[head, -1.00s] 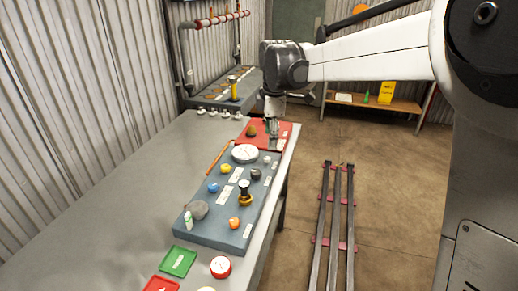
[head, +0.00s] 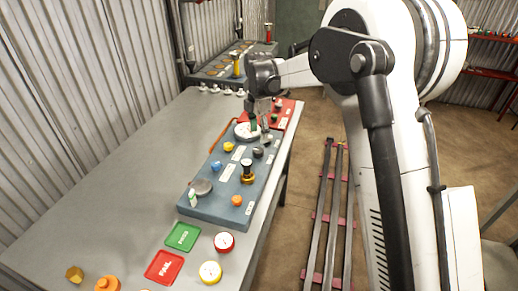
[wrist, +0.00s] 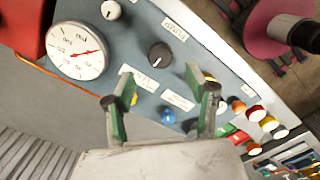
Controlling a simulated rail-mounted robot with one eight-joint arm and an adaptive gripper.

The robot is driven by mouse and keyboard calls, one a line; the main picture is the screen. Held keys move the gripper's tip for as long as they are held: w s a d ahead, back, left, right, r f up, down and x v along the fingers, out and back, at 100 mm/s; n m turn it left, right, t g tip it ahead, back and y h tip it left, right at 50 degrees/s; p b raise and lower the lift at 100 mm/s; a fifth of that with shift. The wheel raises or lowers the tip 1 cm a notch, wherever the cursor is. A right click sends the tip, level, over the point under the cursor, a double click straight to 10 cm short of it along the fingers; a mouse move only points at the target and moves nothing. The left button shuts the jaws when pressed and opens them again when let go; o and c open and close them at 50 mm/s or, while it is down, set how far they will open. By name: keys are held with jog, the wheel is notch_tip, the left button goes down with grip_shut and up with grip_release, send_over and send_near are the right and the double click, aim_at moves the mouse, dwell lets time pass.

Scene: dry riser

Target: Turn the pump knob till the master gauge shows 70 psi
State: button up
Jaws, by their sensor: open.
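A large round white gauge (wrist: 76,50) with a red needle sits on the blue-grey panel (head: 222,202). Its needle points right; its numerals are too small to read surely. The gauge also shows in the head view (head: 240,132), partly behind my gripper. A black knob (wrist: 160,55) with a white mark lies beside the gauge, and a small white knob (wrist: 111,10) is near the panel edge.
Yellow (head: 229,147), blue (head: 215,166) and orange (head: 237,200) knobs and a brass fitting (head: 247,172) rise from the panel. A green tray (head: 182,237) and a red tray (head: 165,267) lie in front.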

aim_at(259, 150)
notch_tip(259, 150, down, 8)
jog(key=shift+r, duration=0.1)
dwell(0.4)
jog(key=c, duration=1.1)
